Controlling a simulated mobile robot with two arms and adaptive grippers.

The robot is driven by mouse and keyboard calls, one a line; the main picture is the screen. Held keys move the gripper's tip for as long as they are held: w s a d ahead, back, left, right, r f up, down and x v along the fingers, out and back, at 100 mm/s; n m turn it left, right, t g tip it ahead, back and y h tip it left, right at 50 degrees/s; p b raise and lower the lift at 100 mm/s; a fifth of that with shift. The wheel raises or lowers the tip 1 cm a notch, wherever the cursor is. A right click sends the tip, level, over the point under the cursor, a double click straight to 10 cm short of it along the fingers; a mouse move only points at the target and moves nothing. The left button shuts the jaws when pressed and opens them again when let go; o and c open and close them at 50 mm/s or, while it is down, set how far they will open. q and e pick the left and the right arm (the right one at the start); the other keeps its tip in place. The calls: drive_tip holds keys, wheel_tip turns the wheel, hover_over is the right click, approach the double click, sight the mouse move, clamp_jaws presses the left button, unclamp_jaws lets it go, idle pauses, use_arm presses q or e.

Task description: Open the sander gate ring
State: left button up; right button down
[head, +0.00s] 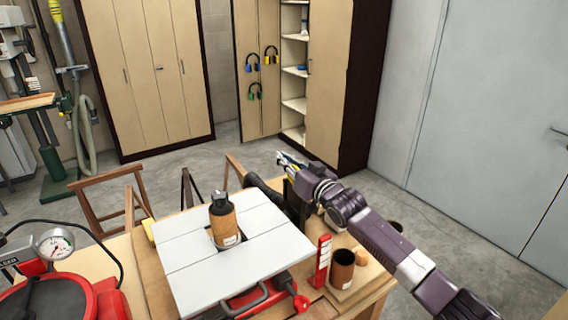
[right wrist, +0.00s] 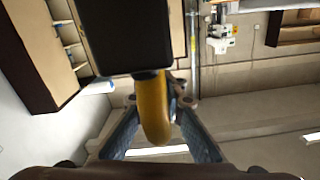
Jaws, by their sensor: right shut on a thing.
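My right gripper (head: 288,160) is at the far right side of the worktable, its arm coming in from the right. In the right wrist view its two fingers (right wrist: 160,145) stand on either side of a yellow curved piece, likely the gate ring (right wrist: 153,105), and are shut on it. The ring reaches down from a black block (right wrist: 125,35), which hides its upper end. In the head view only a trace of yellow shows by the fingers, and the arm partly hides a black part (head: 297,203) below. My left gripper is not in view.
A white-topped machine (head: 190,285) bears a brown cylinder with a black top (head: 223,222). A red upright piece (head: 321,262) and a brown cup (head: 342,270) stand near my right arm. Open floor lies behind the table.

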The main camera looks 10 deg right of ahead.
drive_tip(key=shift+a, duration=0.1)
drive_tip(key=c, duration=2.4)
unclamp_jaws()
drive_tip(key=o, duration=0.3)
drive_tip(key=shift+s, duration=0.1)
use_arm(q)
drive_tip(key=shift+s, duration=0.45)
use_arm(e)
drive_tip(key=v, duration=1.2)
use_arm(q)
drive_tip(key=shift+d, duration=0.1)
